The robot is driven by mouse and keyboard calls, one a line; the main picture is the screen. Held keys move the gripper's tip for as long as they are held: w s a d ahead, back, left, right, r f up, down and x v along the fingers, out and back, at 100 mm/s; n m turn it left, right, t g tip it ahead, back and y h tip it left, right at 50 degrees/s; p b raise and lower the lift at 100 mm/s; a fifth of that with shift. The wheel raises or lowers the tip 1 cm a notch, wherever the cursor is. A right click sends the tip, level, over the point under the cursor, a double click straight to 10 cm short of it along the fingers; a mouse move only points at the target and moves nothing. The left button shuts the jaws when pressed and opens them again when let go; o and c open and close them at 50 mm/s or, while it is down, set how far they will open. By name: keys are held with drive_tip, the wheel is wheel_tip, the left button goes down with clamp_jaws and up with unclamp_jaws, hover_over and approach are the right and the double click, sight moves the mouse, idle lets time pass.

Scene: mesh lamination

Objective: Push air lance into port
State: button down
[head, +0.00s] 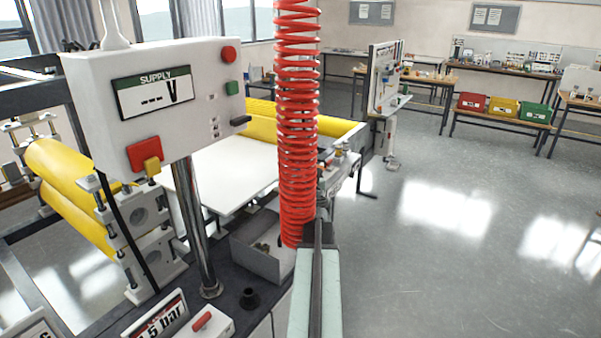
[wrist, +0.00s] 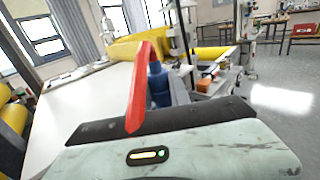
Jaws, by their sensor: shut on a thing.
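My gripper (wrist: 160,110) shows only partly in the wrist view, behind a dark bar and my pale green housing; its fingertips are hard to make out. It is shut on the air lance, whose blue body (wrist: 158,84) stands just beyond the bar. In the head view the red coiled hose (head: 297,110) hangs down over the end of my arm and hides the gripper and lance. A small black round socket (head: 249,298) stands on the dark bench; I cannot tell whether it is the port.
A white supply box (head: 190,62) on a steel post (head: 188,215) stands left of my arm. A grey open bin (head: 262,250), a white table (head: 222,172) and yellow rollers (head: 75,170) are nearby. The floor (head: 450,220) at right is clear.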

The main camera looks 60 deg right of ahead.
drive_tip(key=shift+f+b, duration=2.8)
drive_tip(key=shift+f, duration=0.1)
drive_tip(key=c, duration=1.1)
unclamp_jaws()
